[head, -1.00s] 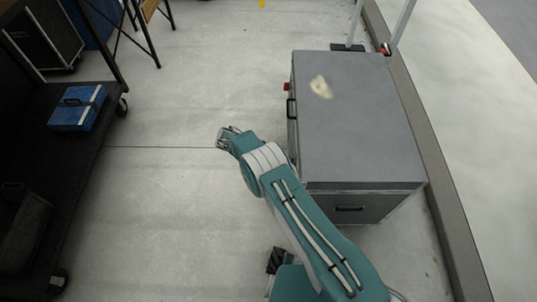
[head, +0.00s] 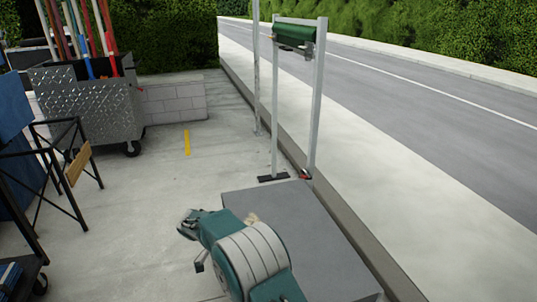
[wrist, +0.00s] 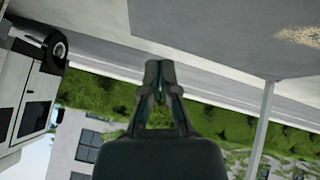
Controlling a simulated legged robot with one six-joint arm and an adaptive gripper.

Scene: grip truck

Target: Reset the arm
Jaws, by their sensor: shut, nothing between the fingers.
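My teal arm shows at the bottom of the head view, folded at a rounded joint with white bands. My gripper (head: 189,224) is at the arm's left end, raised beside the left edge of the grey box (head: 300,235). In the wrist view my gripper (wrist: 159,70) points away with its fingers together and nothing between them. The wrist picture appears upside down, with green hedge, road and a building behind the fingers.
A metal frame with a green roll (head: 296,36) stands behind the box. A diamond-plate cart (head: 92,105) holding several poles is at the back left. A black folding stand (head: 65,165) is at the left. Concrete floor between is clear, with a yellow mark (head: 187,142).

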